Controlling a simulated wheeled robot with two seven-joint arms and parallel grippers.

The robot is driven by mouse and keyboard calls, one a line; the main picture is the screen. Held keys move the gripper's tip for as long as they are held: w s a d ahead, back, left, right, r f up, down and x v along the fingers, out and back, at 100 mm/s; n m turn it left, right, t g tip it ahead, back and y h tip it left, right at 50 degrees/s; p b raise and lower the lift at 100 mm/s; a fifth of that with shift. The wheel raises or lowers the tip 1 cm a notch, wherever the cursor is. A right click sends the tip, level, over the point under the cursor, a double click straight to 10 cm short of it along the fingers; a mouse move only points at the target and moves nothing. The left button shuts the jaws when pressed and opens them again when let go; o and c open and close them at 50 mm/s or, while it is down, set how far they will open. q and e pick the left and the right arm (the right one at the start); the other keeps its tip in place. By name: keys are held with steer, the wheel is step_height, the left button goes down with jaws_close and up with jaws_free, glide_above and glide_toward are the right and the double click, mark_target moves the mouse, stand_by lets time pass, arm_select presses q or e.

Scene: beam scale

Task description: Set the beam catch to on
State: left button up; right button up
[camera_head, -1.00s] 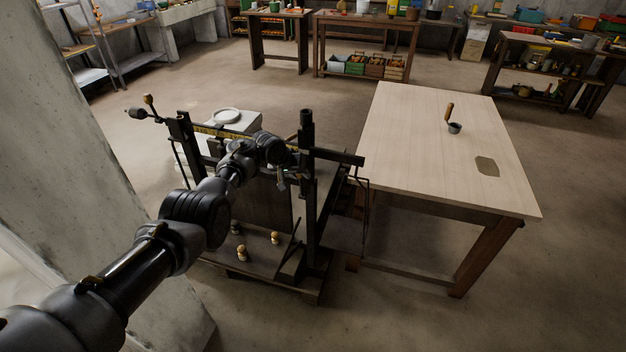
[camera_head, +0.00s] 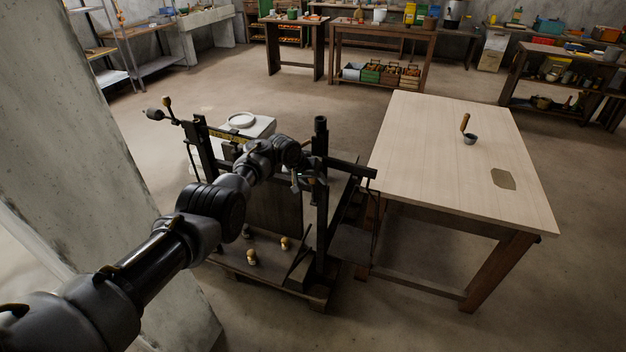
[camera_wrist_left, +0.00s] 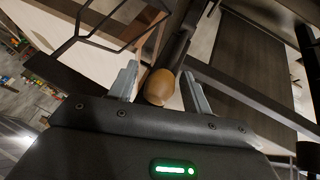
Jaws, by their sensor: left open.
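The dark beam scale (camera_head: 320,215) stands left of the table, with its beam (camera_head: 228,135) partly behind my left arm. My left gripper (camera_head: 306,183) is at the scale's right post; its fingers are small and dark there. In the left wrist view, my left gripper (camera_wrist_left: 160,88) is open, with a finger on each side of a wooden knob (camera_wrist_left: 160,86) on a dark bar. I cannot tell whether the fingers touch it, or whether this is the beam catch. The catch's setting cannot be read. My right gripper is not in view.
A pale wooden table (camera_head: 430,170) stands right of the scale, bearing a small cup with a wooden handle (camera_head: 465,123). A concrete pillar (camera_head: 70,170) rises at the left, near my arm. Wooden knobs (camera_head: 285,243) stand on the scale's base.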

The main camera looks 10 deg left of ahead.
arm_select(q)
steer(key=shift+r, duration=0.1)
steer(key=shift+s+a+r, duration=0.1)
steer(key=shift+a+r, duration=0.05)
steer(key=shift+r, duration=0.05)
steer(key=p+v, duration=0.4)
steer(key=v, duration=0.6)
steer(key=shift+s, duration=0.15)
